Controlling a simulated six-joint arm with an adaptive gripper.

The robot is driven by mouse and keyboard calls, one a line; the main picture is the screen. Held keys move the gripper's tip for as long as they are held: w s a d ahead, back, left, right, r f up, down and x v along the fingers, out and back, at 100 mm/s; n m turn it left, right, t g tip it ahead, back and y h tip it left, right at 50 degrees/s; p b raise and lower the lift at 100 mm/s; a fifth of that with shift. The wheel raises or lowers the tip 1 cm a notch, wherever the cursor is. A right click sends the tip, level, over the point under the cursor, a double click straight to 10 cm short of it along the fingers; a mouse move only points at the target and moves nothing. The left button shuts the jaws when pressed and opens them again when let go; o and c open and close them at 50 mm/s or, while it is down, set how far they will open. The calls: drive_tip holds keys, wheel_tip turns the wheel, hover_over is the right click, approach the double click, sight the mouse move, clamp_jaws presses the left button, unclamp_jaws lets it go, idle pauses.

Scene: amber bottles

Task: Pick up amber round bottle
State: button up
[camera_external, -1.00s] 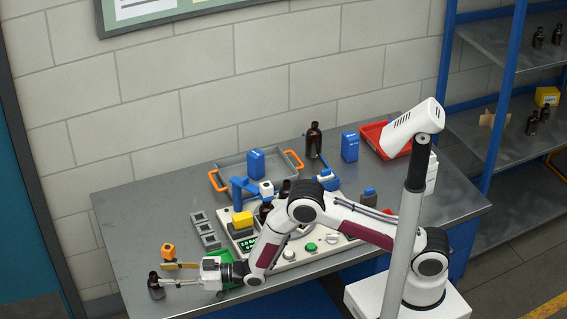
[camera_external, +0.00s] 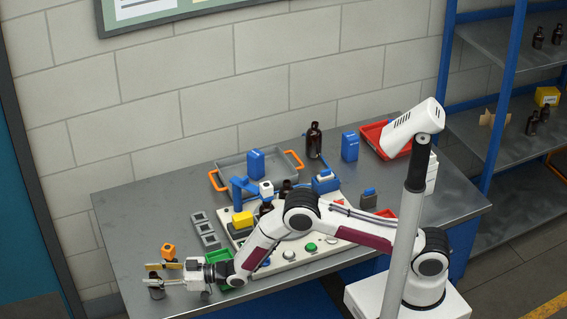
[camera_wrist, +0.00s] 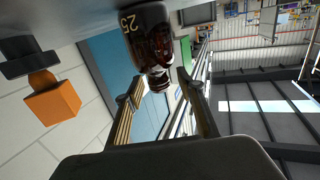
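A dark amber round bottle (camera_external: 157,293) stands near the front left corner of the grey table. My gripper (camera_external: 155,274) is at this bottle, its fingers stretched to the left and partly covering it. In the wrist view the bottle (camera_wrist: 150,40) shows a yellow "25" and its neck lies in line with the gap between the fingertips. My gripper (camera_wrist: 160,92) is open there, with space on either side of the neck. I cannot tell whether a finger touches the bottle.
An orange block (camera_external: 168,251) stands just behind the fingers; it also shows in the wrist view (camera_wrist: 53,103). A green tray (camera_external: 219,257) and grey square holders (camera_external: 208,232) lie to the right. A taller dark bottle (camera_external: 314,140) stands at the back.

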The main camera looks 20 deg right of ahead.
idle(0.3)
clamp_jaws()
drive_tip(key=shift+r, duration=0.15)
drive_tip(key=shift+r, duration=4.9)
